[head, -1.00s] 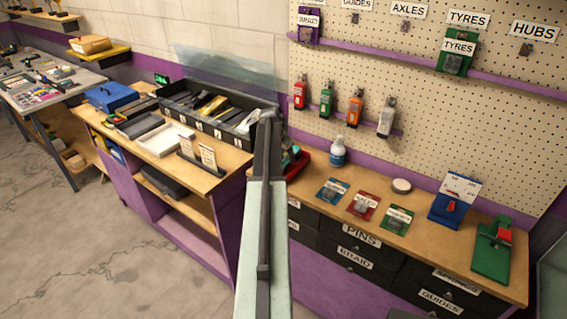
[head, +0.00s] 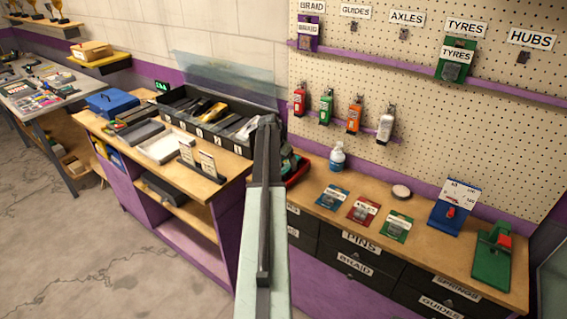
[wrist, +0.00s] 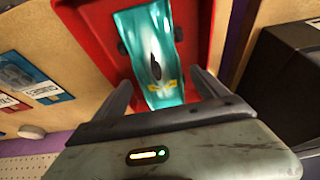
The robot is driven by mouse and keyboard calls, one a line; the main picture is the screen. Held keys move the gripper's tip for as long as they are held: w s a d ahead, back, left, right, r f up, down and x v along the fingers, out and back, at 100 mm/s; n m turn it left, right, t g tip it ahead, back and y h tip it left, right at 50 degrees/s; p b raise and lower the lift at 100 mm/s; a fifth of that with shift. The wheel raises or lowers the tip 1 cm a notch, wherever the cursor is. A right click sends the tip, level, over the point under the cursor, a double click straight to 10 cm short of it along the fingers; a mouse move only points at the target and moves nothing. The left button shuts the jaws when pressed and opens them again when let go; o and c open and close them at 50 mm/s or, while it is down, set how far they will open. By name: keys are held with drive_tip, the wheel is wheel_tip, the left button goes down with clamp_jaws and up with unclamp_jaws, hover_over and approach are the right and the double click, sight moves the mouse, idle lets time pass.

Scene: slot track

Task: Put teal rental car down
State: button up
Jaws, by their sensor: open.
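The teal car (wrist: 147,52) lies in a red tray (wrist: 86,25) in the wrist view, with a dark stripe on its body and yellow marks at its near end. My gripper (wrist: 160,82) is open, with one finger on each side of the car's near end. Clear contact between the fingers and the car cannot be made out. In the head view the red tray (head: 301,172) is partly hidden behind my arm, and the car cannot be made out clearly there.
A black divided bin (head: 205,135) stands left of my arm. To the right on the bench are a white-capped bottle (head: 337,158), several small carded packets (head: 363,211), a blue stand (head: 450,212) and a green device (head: 491,256). A pegboard (head: 440,130) rises behind.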

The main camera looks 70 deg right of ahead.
drive_tip(key=p+v, duration=0.9)
drive_tip(key=v, duration=0.2)
drive_tip(key=shift+r, duration=0.15)
drive_tip(key=w+a+f+n+t+y, duration=0.1)
drive_tip(key=w+a+n, duration=0.3)
drive_tip(key=w+a, duration=1)
drive_tip(key=w+a+n+t+y, duration=0.1)
drive_tip(key=w+a+n, duration=0.4)
drive_tip(key=w+a, duration=0.85)
drive_tip(key=w+a+n+y, duration=0.1)
drive_tip(key=a+n, duration=0.4)
drive_tip(key=a, duration=1.8)
drive_tip(key=s+a+n, duration=0.1)
drive_tip(key=a+n, duration=0.2)
drive_tip(key=a, duration=0.9)
drive_tip(key=s+a+n+y, duration=0.1)
drive_tip(key=a+n, duration=0.3)
drive_tip(key=a, duration=0.9)
drive_tip(key=shift+s+f+g, duration=0.4)
drive_tip(key=shift+s, duration=0.2)
